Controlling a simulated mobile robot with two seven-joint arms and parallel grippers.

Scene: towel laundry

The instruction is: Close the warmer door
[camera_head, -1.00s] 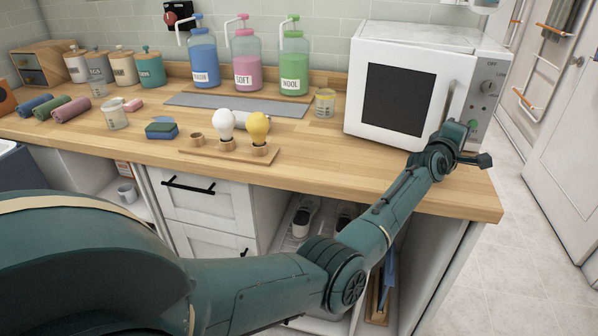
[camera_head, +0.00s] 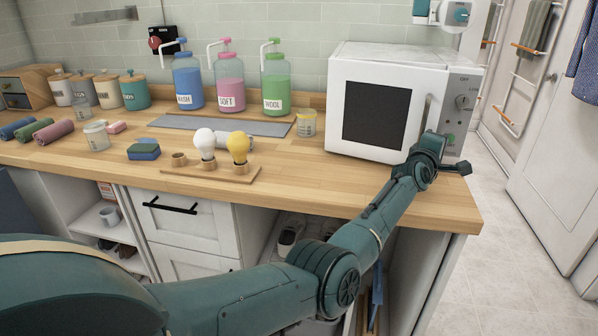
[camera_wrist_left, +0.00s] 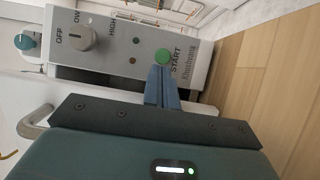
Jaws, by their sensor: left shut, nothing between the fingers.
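The white warmer (camera_head: 405,60) stands at the right end of the counter. Its door (camera_head: 385,112), with a dark window, looks shut or nearly shut in the head view. In the left wrist view a dark strip (camera_wrist_left: 98,82) shows between the control panel (camera_wrist_left: 115,42) and the white door; I cannot tell whether it is a gap. The door handle (camera_wrist_left: 35,123) is at the left there. My left gripper (camera_wrist_left: 161,72) is shut and empty, its fingertips at or just before the green START button (camera_wrist_left: 162,56). My right gripper is not in view.
The wooden counter (camera_head: 330,190) is clear in front of the warmer. A bulb stand (camera_head: 215,173), a jar (camera_head: 306,123) and pump bottles (camera_head: 275,85) stand to its left. Open floor (camera_head: 515,235) lies to the right.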

